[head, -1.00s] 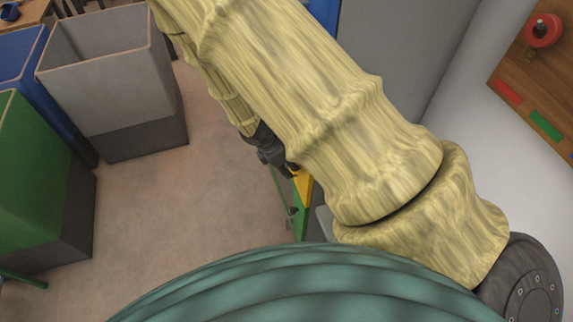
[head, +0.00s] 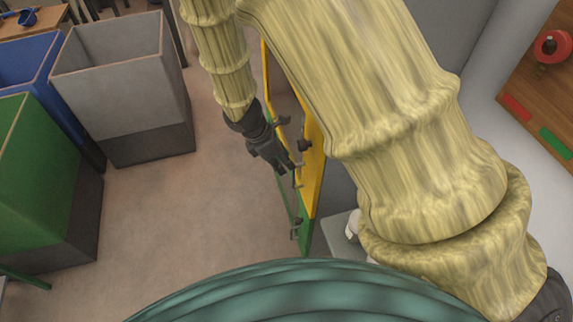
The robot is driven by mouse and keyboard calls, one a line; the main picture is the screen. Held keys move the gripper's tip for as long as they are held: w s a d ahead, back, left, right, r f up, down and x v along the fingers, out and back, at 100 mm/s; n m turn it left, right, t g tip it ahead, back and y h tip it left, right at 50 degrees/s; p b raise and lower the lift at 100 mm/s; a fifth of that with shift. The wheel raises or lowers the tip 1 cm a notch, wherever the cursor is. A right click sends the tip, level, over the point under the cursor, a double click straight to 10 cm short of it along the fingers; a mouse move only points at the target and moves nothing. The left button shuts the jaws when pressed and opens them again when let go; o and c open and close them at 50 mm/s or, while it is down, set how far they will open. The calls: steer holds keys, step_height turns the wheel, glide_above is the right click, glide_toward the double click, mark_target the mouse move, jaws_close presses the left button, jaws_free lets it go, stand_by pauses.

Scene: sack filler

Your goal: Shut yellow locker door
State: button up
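The yellow locker door (head: 314,165) is in the middle of the head view, seen steeply from above and nearly edge-on. Its yellow edges frame a darker area, and part of it is hidden behind my arm. It appears to stand open, but how far I cannot tell. A dark knob-like part (head: 305,146) shows beside it. My gripper (head: 292,162), dark grey, points down and right just left of the yellow door. Whether it touches the door is unclear. Its fingers are small and overlap dark fittings, so their opening cannot be made out.
A green panel (head: 306,236) with a handle is below the yellow door. Grey (head: 112,62), blue (head: 24,57) and green (head: 40,170) bins stand at left. The floor (head: 190,210) between them and the lockers is clear. A wooden board (head: 545,95) with a red round part is at right.

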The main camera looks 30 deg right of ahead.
steer(key=shift+v, duration=0.85)
steer(key=shift+f, duration=0.1)
glide_above(294, 188)
steer(key=shift+w+f, duration=0.15)
steer(key=shift+f, duration=5.25)
steer(key=shift+r, duration=0.1)
